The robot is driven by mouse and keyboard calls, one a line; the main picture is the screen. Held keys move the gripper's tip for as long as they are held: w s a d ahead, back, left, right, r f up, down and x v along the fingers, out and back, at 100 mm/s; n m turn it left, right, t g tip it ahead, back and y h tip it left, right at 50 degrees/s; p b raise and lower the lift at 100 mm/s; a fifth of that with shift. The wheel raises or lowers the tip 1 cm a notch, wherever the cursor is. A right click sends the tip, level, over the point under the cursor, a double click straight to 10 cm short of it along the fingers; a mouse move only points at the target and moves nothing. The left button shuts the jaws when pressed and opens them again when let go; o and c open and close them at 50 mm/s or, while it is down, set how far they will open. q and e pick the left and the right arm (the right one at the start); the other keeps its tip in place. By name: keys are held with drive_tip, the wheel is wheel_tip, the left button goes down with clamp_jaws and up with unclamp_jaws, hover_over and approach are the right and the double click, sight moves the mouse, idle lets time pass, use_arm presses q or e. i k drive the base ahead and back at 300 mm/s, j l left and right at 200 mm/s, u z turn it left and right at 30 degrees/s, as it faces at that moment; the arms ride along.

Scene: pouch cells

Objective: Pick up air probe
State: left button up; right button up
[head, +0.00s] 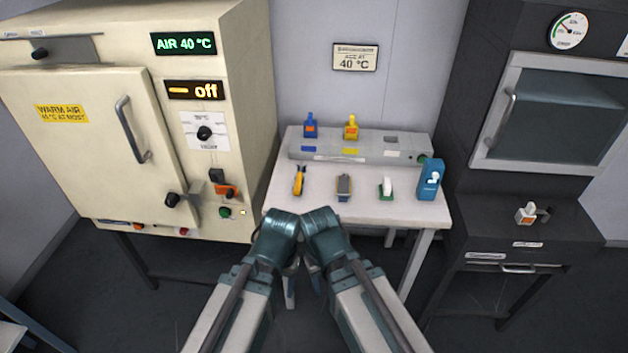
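No label marks any item as the air probe, so I cannot tell for sure which one it is. On the white table (300,212) are a yellow and dark hand tool (299,181), a grey and yellow handheld device (344,187), a white piece on a green base (386,187) and a blue box-like holder (430,182). A grey rack (304,146) behind them holds a blue item (311,126) and a yellow item (351,128) upright. Both my arms end close together at the table's front edge. Their fingers do not show.
A cream warm-air cabinet (85,150) with a shut door stands left; its displays read "AIR 40 °C" and "off". An orange and black item (226,190) is on its front. A dark cabinet (470,130) with a gauge (568,30) stands right. The table's front strip is clear.

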sight(297, 187)
drive_tip(key=i+j+z, duration=0.25)
drive_tip(key=z, duration=0.15)
drive_tip(key=i+j+z, duration=0.2)
drive_tip(key=j+z, duration=0.2)
